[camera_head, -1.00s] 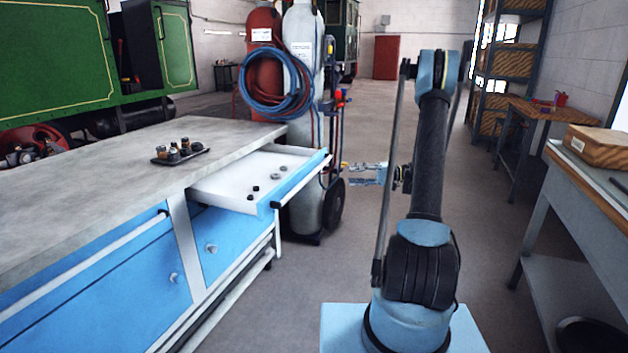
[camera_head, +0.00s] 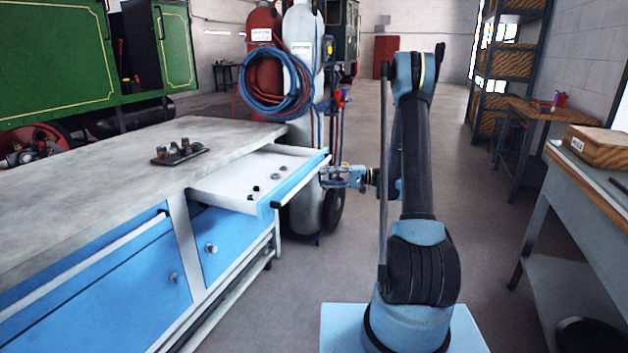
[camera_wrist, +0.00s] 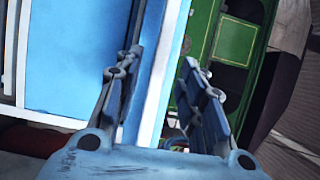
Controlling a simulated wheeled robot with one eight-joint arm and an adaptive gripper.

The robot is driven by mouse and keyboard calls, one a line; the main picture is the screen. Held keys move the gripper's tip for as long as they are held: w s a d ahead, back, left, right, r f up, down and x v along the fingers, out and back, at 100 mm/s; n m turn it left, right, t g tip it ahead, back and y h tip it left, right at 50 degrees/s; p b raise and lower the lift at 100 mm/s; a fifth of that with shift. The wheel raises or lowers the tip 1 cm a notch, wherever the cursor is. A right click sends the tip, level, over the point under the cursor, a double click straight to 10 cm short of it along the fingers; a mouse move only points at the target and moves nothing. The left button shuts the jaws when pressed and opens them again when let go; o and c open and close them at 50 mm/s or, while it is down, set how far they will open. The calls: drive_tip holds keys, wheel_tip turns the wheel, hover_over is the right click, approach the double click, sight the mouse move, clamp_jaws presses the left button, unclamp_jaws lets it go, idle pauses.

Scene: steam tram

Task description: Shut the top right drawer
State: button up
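The top right drawer (camera_head: 243,185) of the blue workbench is pulled out, its white inside showing a few small round parts and its blue front (camera_head: 292,188) facing right. My gripper (camera_head: 325,177) is level with the far end of that front, close to its outer side. In the wrist view my gripper (camera_wrist: 162,95) is open, its two fingers apart with nothing clasped. A blue panel with a pale edge (camera_wrist: 163,75), seemingly the drawer front, lies behind and between the fingers. I cannot tell whether they touch it.
A dark tray of small parts (camera_head: 180,152) lies on the grey benchtop (camera_head: 100,185). Red and white gas cylinders with coiled hoses (camera_head: 276,85) stand close behind the drawer. Another bench (camera_head: 590,190) is at right.

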sight(311, 177)
drive_tip(key=shift+s+a, duration=0.1)
drive_tip(key=shift+a, duration=2.6)
clamp_jaws()
